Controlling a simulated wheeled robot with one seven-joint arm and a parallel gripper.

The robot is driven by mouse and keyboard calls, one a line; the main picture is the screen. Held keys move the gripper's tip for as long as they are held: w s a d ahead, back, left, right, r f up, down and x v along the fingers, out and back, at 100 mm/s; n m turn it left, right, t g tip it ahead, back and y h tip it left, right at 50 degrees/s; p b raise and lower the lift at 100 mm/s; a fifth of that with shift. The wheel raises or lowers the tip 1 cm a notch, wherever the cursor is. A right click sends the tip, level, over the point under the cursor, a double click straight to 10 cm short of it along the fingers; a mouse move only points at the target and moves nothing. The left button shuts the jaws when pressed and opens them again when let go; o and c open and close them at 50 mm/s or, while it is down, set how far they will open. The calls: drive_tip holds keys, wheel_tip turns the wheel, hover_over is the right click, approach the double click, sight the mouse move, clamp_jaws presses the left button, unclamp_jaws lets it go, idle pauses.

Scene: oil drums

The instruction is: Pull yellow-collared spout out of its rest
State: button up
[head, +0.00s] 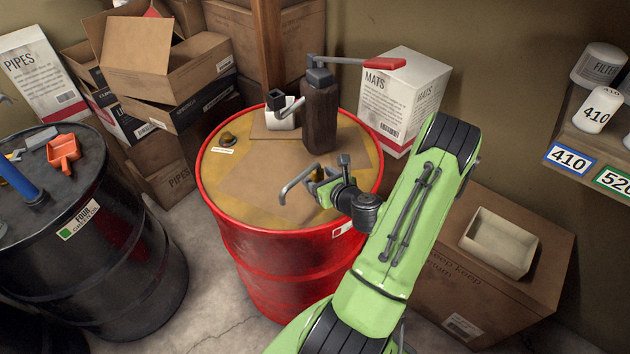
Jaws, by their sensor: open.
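A spout with a hooked grey pipe (294,185) and a yellow collar (324,194) is over the near right part of the red drum's top (262,206). Its pipe points left and bends down at the tip. My gripper (330,180) is open at the collar end of the spout, coming in from the right. The jaws and the collar overlap in the picture, so I cannot tell whether they touch. The spout's rest is hidden or too small to make out behind my gripper and wrist.
A dark pump (320,112) with a red handle (384,64) stands behind on the drum, beside a white cup (283,114). A brass bung (228,139) is at the left. A black drum (110,225) stands left; a box with a tray (499,243) is right.

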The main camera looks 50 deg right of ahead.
sight(319, 165)
drive_tip(key=shift+x, duration=1.35)
drive_tip(key=shift+r, duration=0.15)
drive_tip(key=shift+c, duration=0.4)
drive_tip(key=shift+d, duration=0.1)
clamp_jaws()
drive_tip(key=shift+r+p, duration=1.55)
drive_tip(key=shift+p, duration=0.15)
drive_tip(key=shift+r+p, duration=0.65)
drive_tip(key=shift+r+p, duration=0.8)
